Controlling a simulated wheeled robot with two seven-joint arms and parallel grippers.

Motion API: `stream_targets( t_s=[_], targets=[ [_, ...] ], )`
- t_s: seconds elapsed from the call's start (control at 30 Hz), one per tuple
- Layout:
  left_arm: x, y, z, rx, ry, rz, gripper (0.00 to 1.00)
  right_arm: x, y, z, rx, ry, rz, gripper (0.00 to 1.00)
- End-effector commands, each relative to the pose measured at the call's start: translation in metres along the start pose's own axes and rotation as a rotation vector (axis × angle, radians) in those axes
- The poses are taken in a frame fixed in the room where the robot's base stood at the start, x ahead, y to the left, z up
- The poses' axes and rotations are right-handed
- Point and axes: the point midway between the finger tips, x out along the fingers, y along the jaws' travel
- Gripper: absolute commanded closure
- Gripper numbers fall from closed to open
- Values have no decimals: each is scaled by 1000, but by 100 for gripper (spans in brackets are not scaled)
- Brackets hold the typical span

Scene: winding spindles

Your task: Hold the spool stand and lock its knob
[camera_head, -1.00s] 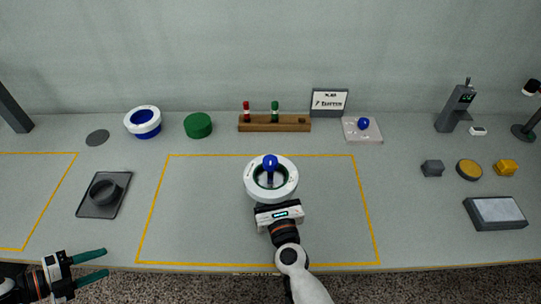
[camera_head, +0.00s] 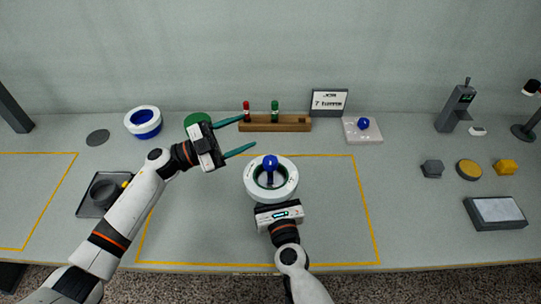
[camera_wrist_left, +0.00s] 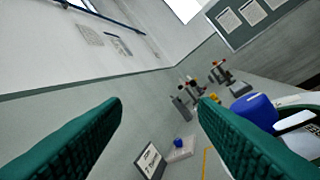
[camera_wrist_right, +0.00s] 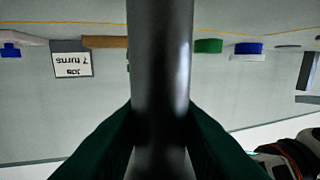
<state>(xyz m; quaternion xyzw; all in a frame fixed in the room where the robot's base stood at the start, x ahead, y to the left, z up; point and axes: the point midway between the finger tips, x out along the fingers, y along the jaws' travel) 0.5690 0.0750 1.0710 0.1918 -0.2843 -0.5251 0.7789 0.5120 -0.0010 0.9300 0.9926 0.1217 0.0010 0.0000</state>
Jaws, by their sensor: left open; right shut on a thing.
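The spool stand stands at the middle of the table, with a white ring (camera_head: 289,184) and a blue knob (camera_head: 270,163) on top. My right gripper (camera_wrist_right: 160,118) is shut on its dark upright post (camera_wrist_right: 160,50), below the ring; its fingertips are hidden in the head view. My left gripper (camera_head: 249,132) is open and empty, above the table, behind and left of the knob in the head view.
A wooden rack (camera_head: 290,124) with red and green pegs stands at the back, beside a sign (camera_head: 329,101). A green disc (camera_head: 196,119) is partly behind my left gripper. A blue-and-white spool (camera_head: 143,121) and dark tray (camera_head: 90,207) lie left.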

Motion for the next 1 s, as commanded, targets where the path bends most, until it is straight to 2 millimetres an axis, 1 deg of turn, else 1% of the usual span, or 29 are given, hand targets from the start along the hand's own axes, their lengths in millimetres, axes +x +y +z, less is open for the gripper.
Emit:
stream_targets(
  t_s=[0.03,0.07,0.1,0.17,0.2,0.27,0.3,0.33,0.4,0.43,0.5,0.57,0.63,0.7,0.8,0.9,1.0],
  targets=[
    [40,12,22,-8,-63,-39,46,-2,-1,6,-1,-12,-3,100],
    [60,17,34,-20,-93,-64,46,-2,-1,6,-1,-12,-3,100],
    [85,22,51,-33,-127,-101,46,-2,-1,6,-1,-12,-3,100],
    [122,27,79,-50,-174,-163,46,-2,-1,6,-1,-12,-3,100],
    [145,29,98,-57,-201,-208,46,-2,0,6,-1,-12,-3,100],
    [178,29,129,-66,-234,-278,46,-2,0,6,-1,-12,-3,100],
    [181,8,134,17,-208,-423,46,-2,0,6,-1,-12,-3,100],
    [183,-6,139,72,-191,-524,46,-2,0,6,-1,-12,-3,100],
    [184,-32,144,194,-137,-747,46,-2,0,6,-1,-12,-2,100],
    [182,-42,144,245,-104,-841,46,-2,0,6,-1,-12,-2,100],
    [170,-58,137,362,-8,-1054,46,-2,0,6,-1,-12,-1,100],
    [156,-62,128,453,94,-1220,46,-2,0,6,-1,-12,-2,100],
    [137,-58,118,546,227,-1386,46,-2,0,6,-1,-12,-2,100],
    [119,-47,109,618,360,-1517,46,-2,0,6,-1,-12,-2,100],
    [98,-28,102,690,526,-1644,46,-2,0,7,-1,-12,-2,100],
    [84,-13,99,729,636,-1715,46,-2,0,7,-1,-12,-2,100],
    [77,-8,96,743,688,-1746,46,-2,0,7,-1,-12,-2,100]
  ],
)
